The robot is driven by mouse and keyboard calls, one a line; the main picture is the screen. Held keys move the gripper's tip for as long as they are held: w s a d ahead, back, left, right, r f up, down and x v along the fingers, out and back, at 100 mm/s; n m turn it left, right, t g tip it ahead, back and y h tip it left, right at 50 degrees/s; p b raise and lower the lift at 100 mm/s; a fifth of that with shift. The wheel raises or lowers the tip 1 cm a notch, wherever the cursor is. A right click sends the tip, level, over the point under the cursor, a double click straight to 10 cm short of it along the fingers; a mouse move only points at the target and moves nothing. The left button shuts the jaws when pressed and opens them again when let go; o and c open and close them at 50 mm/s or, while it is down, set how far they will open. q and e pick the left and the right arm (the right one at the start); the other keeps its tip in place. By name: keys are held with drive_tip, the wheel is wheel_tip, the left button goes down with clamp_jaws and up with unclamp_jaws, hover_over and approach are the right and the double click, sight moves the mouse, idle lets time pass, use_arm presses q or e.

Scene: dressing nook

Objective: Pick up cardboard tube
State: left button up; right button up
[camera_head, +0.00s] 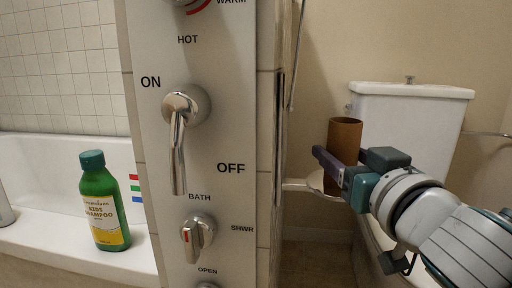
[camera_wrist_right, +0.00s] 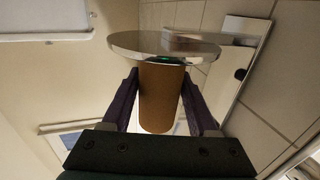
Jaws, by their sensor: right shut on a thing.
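The cardboard tube (camera_head: 345,138) is a plain brown cylinder, standing upright in front of the white toilet tank. My right gripper (camera_head: 336,170) comes in from the right and is shut on it, one dark finger showing at its lower part. In the right wrist view the tube (camera_wrist_right: 161,98) sits between the two purple fingers (camera_wrist_right: 158,90). One end of it meets or overlaps a round shiny disc (camera_wrist_right: 130,42); I cannot tell whether they touch. My left gripper is not in view.
A shower panel (camera_head: 220,130) with knobs and a lever stands left of the tube. The toilet tank (camera_head: 415,92) is close behind the gripper. A thin shelf (camera_head: 298,185) juts out beside the tube. A green shampoo bottle (camera_head: 103,205) stands on the tub ledge (camera_head: 60,240).

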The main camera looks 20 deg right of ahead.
drive_tip(key=c, duration=0.3)
drive_tip(key=shift+r, duration=0.1)
